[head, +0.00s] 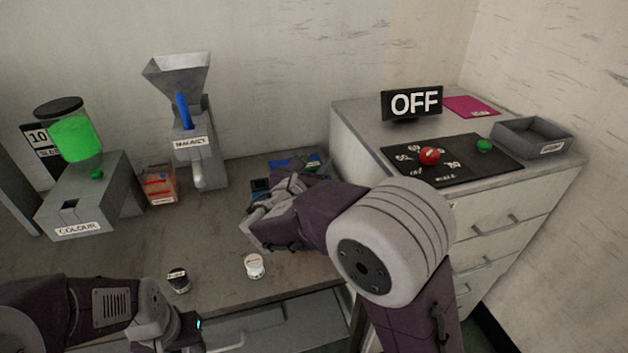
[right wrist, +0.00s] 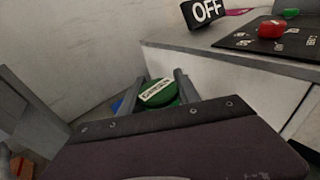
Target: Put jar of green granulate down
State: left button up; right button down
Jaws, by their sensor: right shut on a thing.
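The jar of green granulate shows in the right wrist view as a round green top with a white label (right wrist: 160,93). It sits between the two fingers of my right gripper (right wrist: 163,88), which is shut on it. In the head view my right gripper (head: 292,187) is at the back of the table, beside the drawer cabinet, and its own wrist hides the jar. I cannot tell whether the jar's base touches the surface. My left gripper (head: 185,330) is low at the table's front edge; its fingers do not show clearly.
A blue item (head: 285,163) lies by the right gripper. The cabinet (head: 360,125) stands close on the right. The magnet hopper (head: 195,150), an orange box (head: 160,187) and the colour unit (head: 85,205) stand left. Two small jars, dark-lidded (head: 178,280) and white-lidded (head: 254,266), stand in front.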

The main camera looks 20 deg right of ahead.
jog(key=shift+w+f, duration=0.1)
jog(key=shift+w, duration=0.05)
notch_tip(320, 180, down, 3)
jog(key=shift+f+b, duration=0.2)
jog(key=shift+b, duration=0.35)
jog(key=shift+f, duration=0.3)
jog(key=shift+f, duration=0.15)
jog(key=c, duration=0.9)
grip_release()
